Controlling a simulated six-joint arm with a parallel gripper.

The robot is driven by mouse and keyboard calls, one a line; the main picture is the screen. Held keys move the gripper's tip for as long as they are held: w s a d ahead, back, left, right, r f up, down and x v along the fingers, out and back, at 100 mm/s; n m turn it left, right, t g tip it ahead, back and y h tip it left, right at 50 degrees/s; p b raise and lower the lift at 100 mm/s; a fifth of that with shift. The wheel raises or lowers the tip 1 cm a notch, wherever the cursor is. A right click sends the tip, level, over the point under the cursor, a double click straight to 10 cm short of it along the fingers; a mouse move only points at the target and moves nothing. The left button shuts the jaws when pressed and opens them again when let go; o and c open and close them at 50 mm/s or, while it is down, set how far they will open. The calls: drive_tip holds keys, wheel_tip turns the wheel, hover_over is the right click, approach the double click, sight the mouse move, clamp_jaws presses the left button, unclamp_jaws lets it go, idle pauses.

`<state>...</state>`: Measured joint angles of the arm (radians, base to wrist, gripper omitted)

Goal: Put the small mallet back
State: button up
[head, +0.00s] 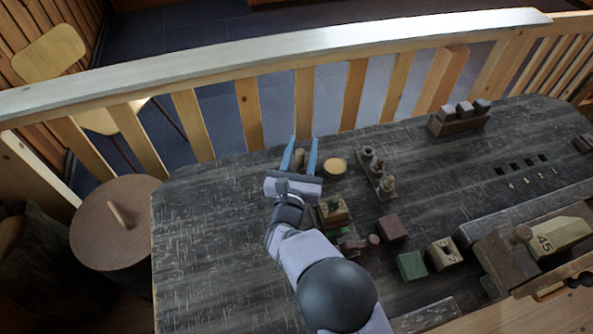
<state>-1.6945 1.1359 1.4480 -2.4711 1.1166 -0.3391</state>
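My gripper (301,146) is over the far left part of the dark worn tabletop, pointing toward the railing. Its two blue fingers are apart. A small tan wooden piece (300,158) shows between them, with no clear contact; I cannot tell what it is. A reddish-brown rounded piece (373,240) lies to the right of my arm, beside a green part. It may be the small mallet, but it is too small and partly hidden to be sure.
A yellow round dish (335,166) is right of the gripper. A rack with upright pieces (378,172), a brown block (392,228), a green block (411,265) and a numbered block (444,253) stand farther right. The table's left part is clear.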

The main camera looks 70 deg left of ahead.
drive_tip(key=b+v, duration=0.2)
drive_tip(key=v, duration=0.9)
drive_tip(key=shift+s+d, duration=0.15)
drive_tip(key=shift+d, duration=0.2)
